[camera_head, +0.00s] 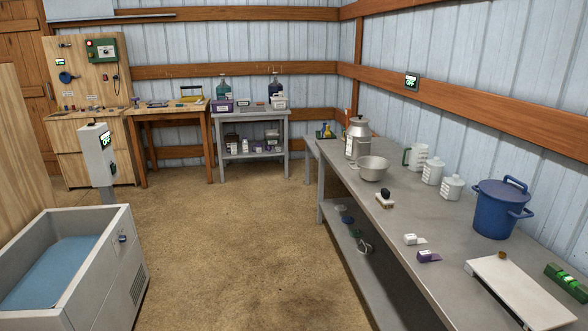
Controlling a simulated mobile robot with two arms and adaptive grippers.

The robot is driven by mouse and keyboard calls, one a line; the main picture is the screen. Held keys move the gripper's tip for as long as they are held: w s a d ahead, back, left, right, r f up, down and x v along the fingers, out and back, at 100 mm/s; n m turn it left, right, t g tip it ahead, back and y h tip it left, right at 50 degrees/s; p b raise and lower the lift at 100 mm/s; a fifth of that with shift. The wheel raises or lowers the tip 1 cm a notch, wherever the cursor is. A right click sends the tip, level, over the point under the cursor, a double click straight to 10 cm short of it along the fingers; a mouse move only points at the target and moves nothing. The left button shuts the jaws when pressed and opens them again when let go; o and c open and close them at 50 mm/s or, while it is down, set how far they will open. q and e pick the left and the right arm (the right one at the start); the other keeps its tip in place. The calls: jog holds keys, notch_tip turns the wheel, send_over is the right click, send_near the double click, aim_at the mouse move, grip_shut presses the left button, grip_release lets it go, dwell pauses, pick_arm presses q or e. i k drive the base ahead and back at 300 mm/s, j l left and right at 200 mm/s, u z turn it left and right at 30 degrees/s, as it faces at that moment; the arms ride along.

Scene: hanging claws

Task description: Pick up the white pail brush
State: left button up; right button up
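I cannot tell for sure which thing is the white pail brush. A small black and cream piece (384,199) lies near the left edge of the long grey bench and may be a brush. A small white piece with a flat grey end (414,240) lies nearer along the same edge. A similar purple and white piece (428,257) lies just beyond it toward me. Neither of my grippers is in view.
The grey bench (452,223) also holds a metal can (357,141), a steel bowl (373,169), white jugs (433,172), a blue lidded pot (496,213) and a white board (520,291). An open-topped tank (125,262) stands at left. The floor (235,235) between is clear.

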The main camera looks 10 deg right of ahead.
aim_at(383, 198)
jog(key=i+j+z, duration=0.1)
jog(key=i+z, duration=0.3)
jog(key=i+j+z, duration=0.35)
jog(key=i, duration=0.15)
jog(key=i+j+z, duration=0.2)
jog(key=i+z, duration=0.2)
jog(key=i+j+z, duration=0.35)
jog(key=i+j, duration=0.05)
jog(key=j, duration=0.1)
